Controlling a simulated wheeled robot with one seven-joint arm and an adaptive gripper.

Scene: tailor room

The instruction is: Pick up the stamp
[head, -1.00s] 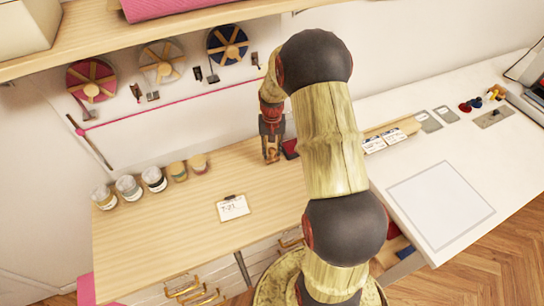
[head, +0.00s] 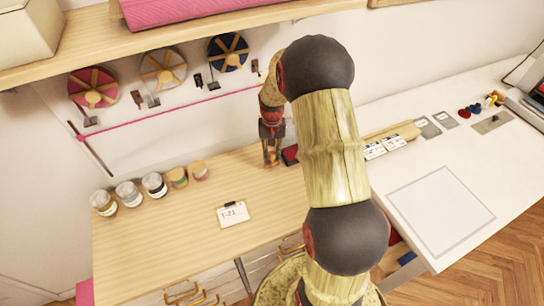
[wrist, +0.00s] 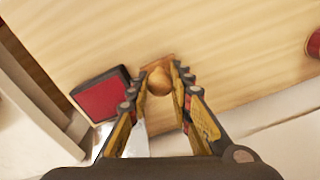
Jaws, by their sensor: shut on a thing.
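The stamp (wrist: 159,82) has a round wooden knob on a brown base. It sits between the fingers of my gripper (wrist: 160,75) in the wrist view, and the fingers are shut on its knob. In the head view my gripper (head: 271,155) points down at the back of the wooden table, and the stamp is small and mostly hidden there. I cannot tell whether its base is touching the table. A red ink pad in a dark case (wrist: 103,97) lies just left of the stamp in the wrist view; it also shows beside my gripper in the head view (head: 290,154).
Several jars (head: 154,185) stand in a row at the left of the wooden table (head: 180,240). A tag card (head: 233,213) lies near its middle. A shelf (head: 70,50) overhangs the back. The white table (head: 475,150) at right holds cards and small items.

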